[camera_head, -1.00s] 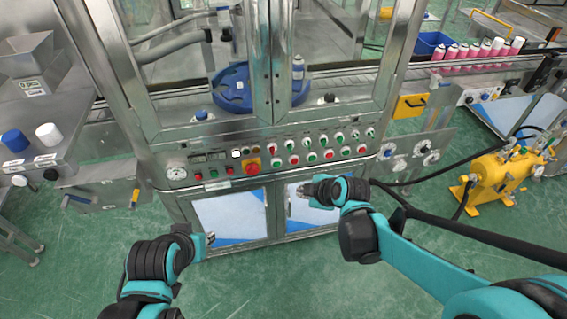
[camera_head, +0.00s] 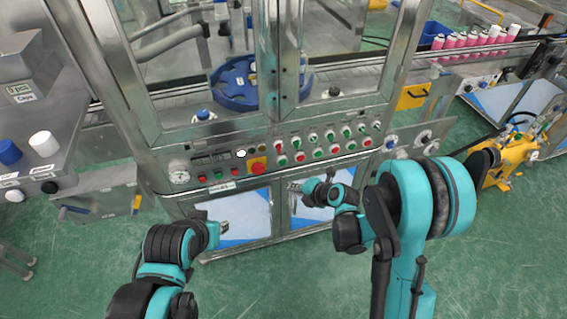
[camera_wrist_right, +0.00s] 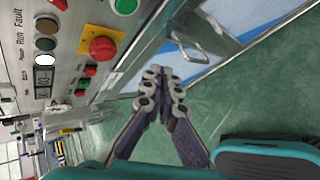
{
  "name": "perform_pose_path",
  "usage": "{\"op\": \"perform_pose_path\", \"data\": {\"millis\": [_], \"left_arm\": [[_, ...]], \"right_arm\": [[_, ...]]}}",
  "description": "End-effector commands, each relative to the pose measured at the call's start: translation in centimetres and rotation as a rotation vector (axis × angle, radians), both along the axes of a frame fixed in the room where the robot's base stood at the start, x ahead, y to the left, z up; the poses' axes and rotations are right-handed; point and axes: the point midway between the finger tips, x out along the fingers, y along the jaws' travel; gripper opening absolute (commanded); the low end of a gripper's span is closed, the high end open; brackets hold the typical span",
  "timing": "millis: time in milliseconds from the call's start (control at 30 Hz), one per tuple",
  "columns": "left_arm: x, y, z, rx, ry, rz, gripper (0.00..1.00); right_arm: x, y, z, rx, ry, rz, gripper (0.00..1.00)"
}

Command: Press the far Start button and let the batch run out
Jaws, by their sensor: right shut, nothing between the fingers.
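The machine's control panel (camera_head: 300,150) carries two rows of green and red buttons (camera_head: 325,142), with labels too small to read in the head view; I cannot tell which is the far Start button. A red emergency stop on a yellow plate (camera_head: 257,166) sits left of them; it shows large in the wrist view (camera_wrist_right: 101,46). My right gripper (camera_head: 295,186) is shut and empty, below the button rows, apart from the panel. In the wrist view its fingers (camera_wrist_right: 162,85) are together, beside a metal door handle (camera_wrist_right: 205,35). My left gripper (camera_head: 223,228) is low before the left cabinet door, its jaws unclear.
A white lamp (camera_head: 241,153) is lit on the panel. A blue round carousel (camera_head: 235,88) stands behind the machine's frame. Pink cans (camera_head: 470,40) stand on the conveyor at right. A yellow pump unit (camera_head: 510,160) stands on the right floor. Green floor in front is clear.

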Motion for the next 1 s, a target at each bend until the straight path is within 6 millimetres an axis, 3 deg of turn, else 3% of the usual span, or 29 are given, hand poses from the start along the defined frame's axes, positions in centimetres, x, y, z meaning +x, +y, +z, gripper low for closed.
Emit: {"op": "perform_pose_path", "data": {"millis": [267, 733, 1000], "left_arm": [[0.0, 0.0, 0.4, 0.0, 0.0, 0.0, 0.28], [0.0, 0.0, 1.3, 0.0, 0.0, 0.0, 0.28], [0.0, 0.0, 1.3, 0.0, 0.0, 0.0, 0.28]], "right_arm": [[1.3, 0.4, 0.1, 0.001, 0.0, -0.001, 0.0], [7.1, 2.3, 0.0, 0.001, 0.0, -0.001, 0.0], [8.4, 2.7, 0.0, 0.0, 0.002, -0.001, 0.0]]}}
